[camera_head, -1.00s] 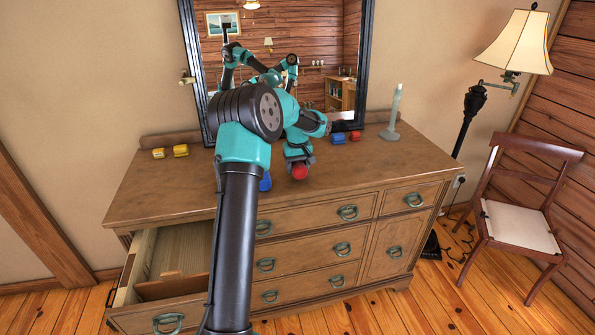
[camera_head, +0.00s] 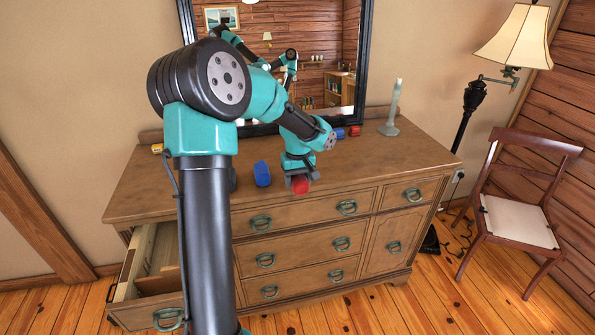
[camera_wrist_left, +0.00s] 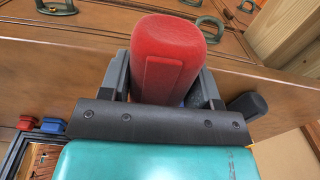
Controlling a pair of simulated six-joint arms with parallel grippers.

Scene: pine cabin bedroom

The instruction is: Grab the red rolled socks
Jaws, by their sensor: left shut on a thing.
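The red rolled socks (camera_head: 300,186) are held at the front edge of the dresser top, below my left gripper (camera_head: 299,178). In the left wrist view the red rolled socks (camera_wrist_left: 167,55) sit between the two fingers of my left gripper (camera_wrist_left: 165,85), which is shut on them. I cannot tell from the frames whether they are clear of the dresser top. My right gripper is not in view.
The wooden dresser (camera_head: 390,168) has an open drawer (camera_head: 150,262) at lower left. On its top are a blue roll (camera_head: 262,174), a small blue roll (camera_head: 340,133), a small red roll (camera_head: 354,131), a yellow roll (camera_head: 157,148) and a candlestick (camera_head: 391,122). A mirror (camera_head: 318,60) stands behind.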

